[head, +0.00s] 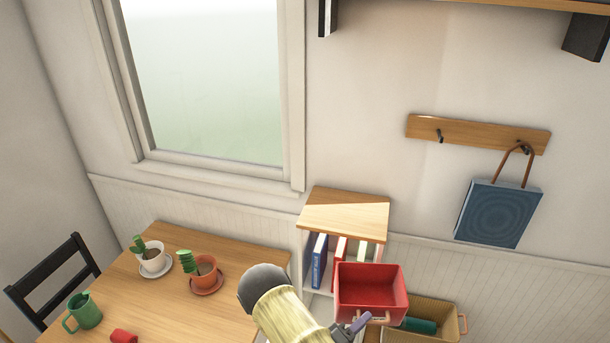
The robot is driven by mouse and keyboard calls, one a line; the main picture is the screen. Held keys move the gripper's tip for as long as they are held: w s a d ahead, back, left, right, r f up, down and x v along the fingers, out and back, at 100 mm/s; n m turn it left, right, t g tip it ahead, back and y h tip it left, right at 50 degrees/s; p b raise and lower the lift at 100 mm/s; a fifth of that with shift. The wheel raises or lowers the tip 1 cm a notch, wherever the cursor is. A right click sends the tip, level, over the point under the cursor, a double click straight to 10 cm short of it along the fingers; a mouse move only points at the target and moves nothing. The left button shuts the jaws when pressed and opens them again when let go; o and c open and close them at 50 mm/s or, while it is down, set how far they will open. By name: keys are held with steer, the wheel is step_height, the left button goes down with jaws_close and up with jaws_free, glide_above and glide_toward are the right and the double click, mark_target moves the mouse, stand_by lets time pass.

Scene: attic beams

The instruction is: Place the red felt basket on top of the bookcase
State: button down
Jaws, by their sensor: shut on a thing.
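The red felt basket (371,296) is held up in front of the bookcase, at the lower middle of the head view. It looks upright, its open top facing up, and its inside looks empty. My gripper (366,322) is shut on the basket's near side, at a tan handle. The bookcase (345,213) stands against the wall, behind and left of the basket. Its wooden top is bare. Several books stand on its upper shelf; the basket hides part of the lower front.
A wooden table (215,264) left of the bookcase bears two potted plants, a green mug (84,312) and a red object (123,337). A tan bin (449,321) with a green item is behind and right of the basket. A blue bag (498,213) hangs from a wall rack (478,133).

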step_height(320, 180, down, 6)
steer(key=b, duration=0.4)
steer(key=shift+r+b, duration=0.2)
steer(key=shift+b, duration=0.1)
step_height(320, 180, down, 10)
steer(key=w+n+t+y+b, duration=0.1)
steer(key=n+t+y+b, duration=0.4)
steer(key=n+y, duration=0.5)
steer(key=t+y, duration=0.2)
steer(key=y, duration=0.3)
steer(key=shift+w+t, duration=0.25)
steer(key=shift+t, duration=0.05)
steer(key=shift+r, duration=0.1)
